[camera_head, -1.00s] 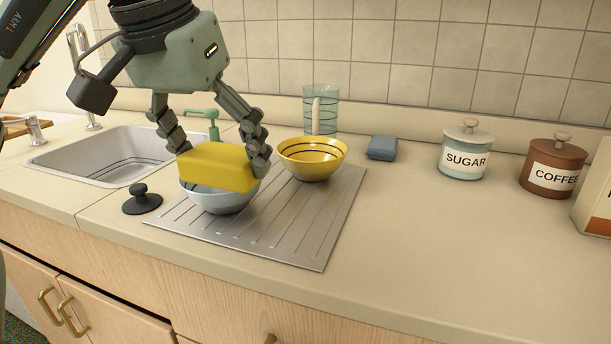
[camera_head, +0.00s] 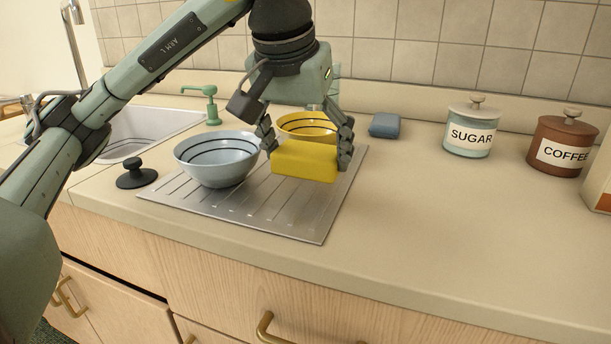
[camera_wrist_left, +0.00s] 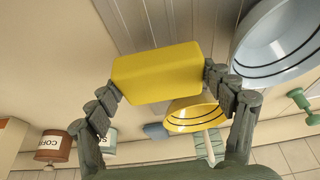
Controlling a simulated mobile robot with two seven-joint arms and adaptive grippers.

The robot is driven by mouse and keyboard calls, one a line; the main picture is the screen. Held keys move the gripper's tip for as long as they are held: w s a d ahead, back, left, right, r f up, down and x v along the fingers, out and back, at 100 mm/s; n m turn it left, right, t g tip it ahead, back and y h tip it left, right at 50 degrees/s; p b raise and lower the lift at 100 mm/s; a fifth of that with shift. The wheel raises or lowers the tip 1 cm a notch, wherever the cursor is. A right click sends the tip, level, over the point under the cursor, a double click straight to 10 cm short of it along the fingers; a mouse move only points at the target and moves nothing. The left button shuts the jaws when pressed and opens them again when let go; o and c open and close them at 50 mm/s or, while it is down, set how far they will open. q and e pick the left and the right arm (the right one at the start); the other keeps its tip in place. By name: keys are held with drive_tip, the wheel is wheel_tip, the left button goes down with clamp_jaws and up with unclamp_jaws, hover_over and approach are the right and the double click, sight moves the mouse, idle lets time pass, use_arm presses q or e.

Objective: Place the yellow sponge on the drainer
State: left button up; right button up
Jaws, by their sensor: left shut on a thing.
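The yellow sponge (camera_head: 304,161) is held between the fingers of my left gripper (camera_head: 307,155). It also shows gripped in the left wrist view (camera_wrist_left: 157,73). The sponge is over the right part of the grey ribbed drainer (camera_head: 265,214), in front of the yellow bowl. I cannot tell for sure whether its underside touches the drainer. My right gripper is not in view.
A light blue bowl (camera_head: 217,160) stands on the drainer's left, and a yellow bowl (camera_head: 305,126) stands behind the sponge. A black plug (camera_head: 136,175), blue sponge (camera_head: 384,125), sugar jar (camera_head: 470,129) and coffee jar (camera_head: 561,145) stand around. The drainer's front is bare.

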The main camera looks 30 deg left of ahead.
sight(305, 174)
use_arm(q)
wheel_tip(305, 174, down, 4)
drive_tip(key=shift+r, duration=0.2)
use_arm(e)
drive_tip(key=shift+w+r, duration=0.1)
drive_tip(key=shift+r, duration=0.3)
use_arm(q)
drive_tip(key=shift+f, duration=0.15)
drive_tip(key=shift+b, duration=0.35)
drive_tip(key=o, duration=1)
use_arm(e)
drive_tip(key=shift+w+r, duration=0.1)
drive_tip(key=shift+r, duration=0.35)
